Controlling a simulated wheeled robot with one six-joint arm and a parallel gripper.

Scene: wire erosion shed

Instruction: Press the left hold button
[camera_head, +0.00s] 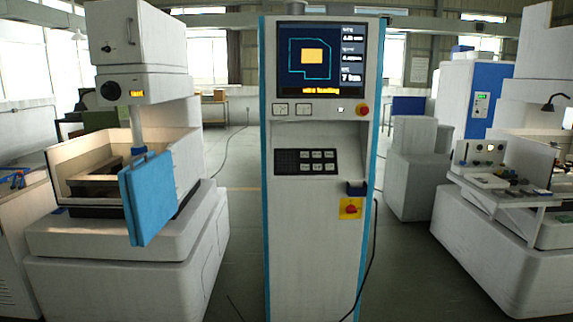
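The control cabinet (318,220) stands upright in the middle of the view, white with blue edges. Below its screen, at the left, are two small square pale buttons, a left one (281,109) and a right one (303,109), side by side. Their markings are too small to read, so I cannot tell for sure which is the left hold button. My gripper is not in view.
The screen (320,62) reads "wire threading" or similar. A red knob (362,110) sits right of the buttons, a dark keypad (306,162) below, and a red switch on a yellow plate (350,208) lower. Machines (130,260) flank the cabinet. A cable hangs at its right.

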